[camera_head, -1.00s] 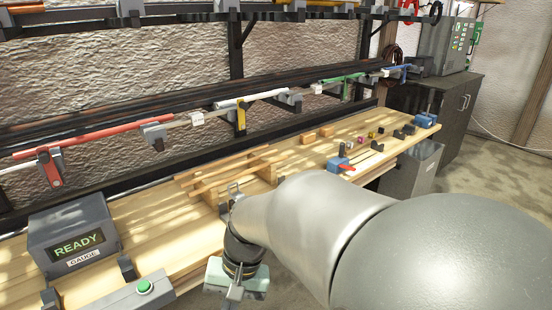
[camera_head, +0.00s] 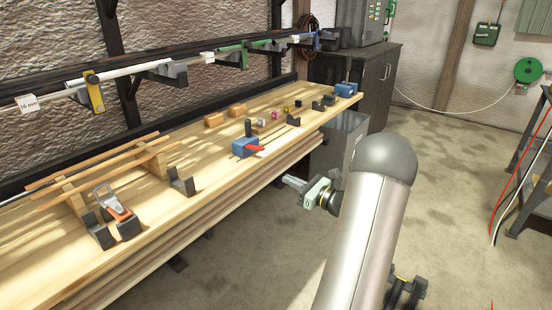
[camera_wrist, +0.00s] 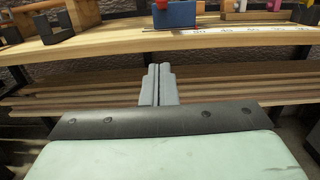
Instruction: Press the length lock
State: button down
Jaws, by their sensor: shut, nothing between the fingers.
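A blue block (camera_head: 244,148) with a black upright knob and a red lever (camera_head: 256,148) sits near the front edge of the workbench (camera_head: 190,205). No label shows which part is the length lock. In the wrist view the blue block (camera_wrist: 174,14) is at the top, almost straight above my fingertips in the picture, beside a numbered scale strip (camera_wrist: 235,30). A red part (camera_wrist: 274,5) shows to its right. My gripper (camera_head: 287,181) is shut and empty, off the bench's front edge and apart from the block. In the wrist view its fingers (camera_wrist: 159,72) are together.
A grey tool with an orange part (camera_head: 110,203) rests on the bench at left, near dark brackets (camera_head: 182,183). Several small blocks and another blue device (camera_head: 345,89) stand farther along. The floor on the right has free room.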

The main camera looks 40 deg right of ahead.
aim_at(255, 148)
jog(key=shift+s+d, duration=0.1)
jog(key=shift+d, duration=0.3)
jog(key=x, duration=1)
jog(key=shift+p, duration=0.3)
jog(key=shift+w+r+p, duration=0.15)
jog(key=shift+r, duration=0.85)
jog(key=shift+w+r+p, duration=0.15)
jog(key=shift+w+r, duration=0.05)
jog(key=shift+r, duration=0.8)
